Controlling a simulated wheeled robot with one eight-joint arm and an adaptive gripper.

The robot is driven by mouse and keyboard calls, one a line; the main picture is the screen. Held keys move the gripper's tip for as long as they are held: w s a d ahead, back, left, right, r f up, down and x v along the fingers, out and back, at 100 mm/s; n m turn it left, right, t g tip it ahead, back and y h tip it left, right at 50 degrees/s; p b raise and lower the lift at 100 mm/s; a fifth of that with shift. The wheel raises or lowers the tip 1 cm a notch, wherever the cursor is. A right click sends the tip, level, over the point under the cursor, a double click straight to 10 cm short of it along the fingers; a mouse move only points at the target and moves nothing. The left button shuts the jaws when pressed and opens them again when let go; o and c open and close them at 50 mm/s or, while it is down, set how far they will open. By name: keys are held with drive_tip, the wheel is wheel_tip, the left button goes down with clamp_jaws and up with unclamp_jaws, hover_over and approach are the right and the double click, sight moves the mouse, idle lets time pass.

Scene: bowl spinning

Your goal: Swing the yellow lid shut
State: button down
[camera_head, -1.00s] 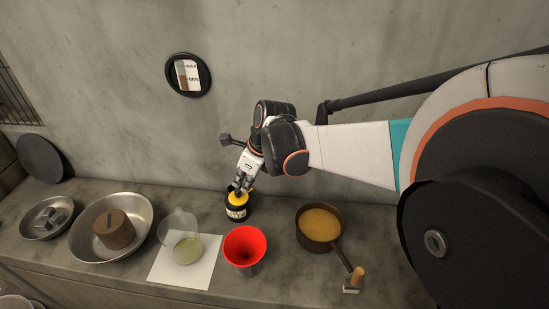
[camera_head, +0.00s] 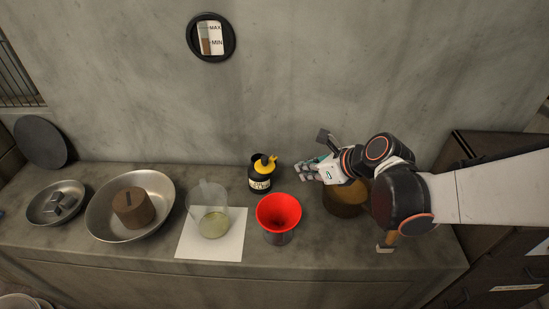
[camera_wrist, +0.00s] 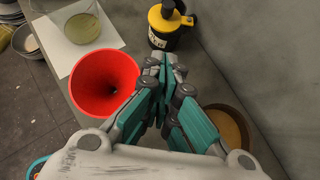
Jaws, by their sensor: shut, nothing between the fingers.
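The yellow lid (camera_head: 265,165) is on a small black jar (camera_head: 260,183) with a pale label, near the back of the counter. In the wrist view, the yellow lid (camera_wrist: 163,20) spans the jar's top with a black part standing over it. I cannot tell whether it is fully closed. My gripper (camera_head: 308,172) is shut and empty, to the right of the jar and apart from it. In the wrist view, my gripper's fingers (camera_wrist: 160,72) are together, between the red funnel and the pan, with the jar beyond the fingertips.
A red funnel (camera_head: 279,211) stands in front of the jar. A clear beaker (camera_head: 207,208) is on white paper (camera_head: 228,246) to the left. A pan (camera_head: 346,207) is partly hidden below my arm. Metal bowls (camera_head: 101,221) are farther left. The wall (camera_head: 130,60) is close behind.

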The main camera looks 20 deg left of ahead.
drive_tip(key=b, duration=0.3)
approach(269, 168)
wheel_tip(269, 168, down, 4)
drive_tip(key=shift+w+a+b, duration=0.3)
drive_tip(key=shift+w+a, duration=0.25)
drive_tip(key=shift+a, duration=0.35)
drive_tip(key=shift+w+a+b, duration=0.25)
drive_tip(key=shift+w+a, duration=0.25)
drive_tip(key=shift+a, duration=0.45)
